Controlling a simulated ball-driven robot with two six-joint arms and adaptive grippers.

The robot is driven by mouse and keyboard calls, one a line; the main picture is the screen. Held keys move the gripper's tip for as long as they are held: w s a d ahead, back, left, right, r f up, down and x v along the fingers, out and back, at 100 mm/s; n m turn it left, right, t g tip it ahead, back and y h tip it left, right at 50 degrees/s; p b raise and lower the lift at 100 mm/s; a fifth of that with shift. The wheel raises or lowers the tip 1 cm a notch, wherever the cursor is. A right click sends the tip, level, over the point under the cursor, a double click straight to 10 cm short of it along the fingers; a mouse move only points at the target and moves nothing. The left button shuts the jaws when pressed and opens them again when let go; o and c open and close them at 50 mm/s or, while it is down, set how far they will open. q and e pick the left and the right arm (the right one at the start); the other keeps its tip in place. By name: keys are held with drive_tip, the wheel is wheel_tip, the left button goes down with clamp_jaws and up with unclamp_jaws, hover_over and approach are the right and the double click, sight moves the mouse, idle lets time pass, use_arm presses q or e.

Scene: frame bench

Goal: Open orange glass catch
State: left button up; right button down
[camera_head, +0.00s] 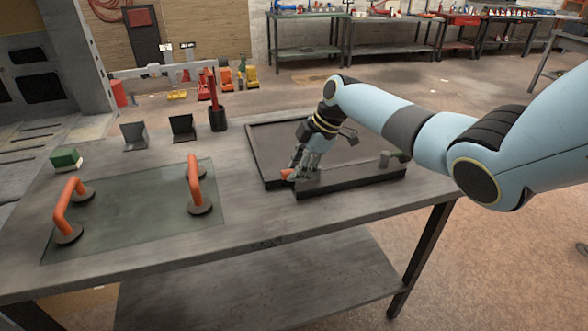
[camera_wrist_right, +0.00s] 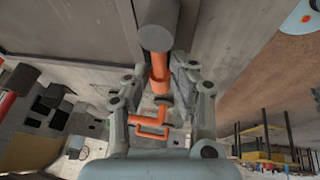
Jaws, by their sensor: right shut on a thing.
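The orange catch (camera_wrist_right: 152,122) sits at the frame's near edge and shows between my right gripper's fingers in the right wrist view. In the head view only a small orange part of the catch (camera_head: 288,174) shows beside the fingertips. My right gripper (camera_head: 298,172) reaches down to it from the right and is shut on it. The same gripper (camera_wrist_right: 163,85) fills the middle of the wrist view. The dark frame (camera_head: 258,158) lies flat on the bench. My left gripper is not in view.
A glass pane (camera_head: 140,215) with two orange-handled suction lifters (camera_head: 194,180) lies left on the bench (camera_head: 250,225). The front strip of the bench is clear.

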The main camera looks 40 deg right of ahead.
drive_tip(key=shift+s, duration=0.1)
idle(0.3)
drive_tip(key=c, duration=1.1)
unclamp_jaws()
drive_tip(key=shift+c, duration=0.2)
drive_tip(key=shift+d+r, duration=0.1)
drive_tip(key=shift+r, duration=0.15)
drive_tip(key=v, duration=1.1)
drive_tip(key=shift+r, duration=0.2)
drive_tip(key=shift+s+d, duration=0.1)
drive_tip(key=shift+s, duration=0.05)
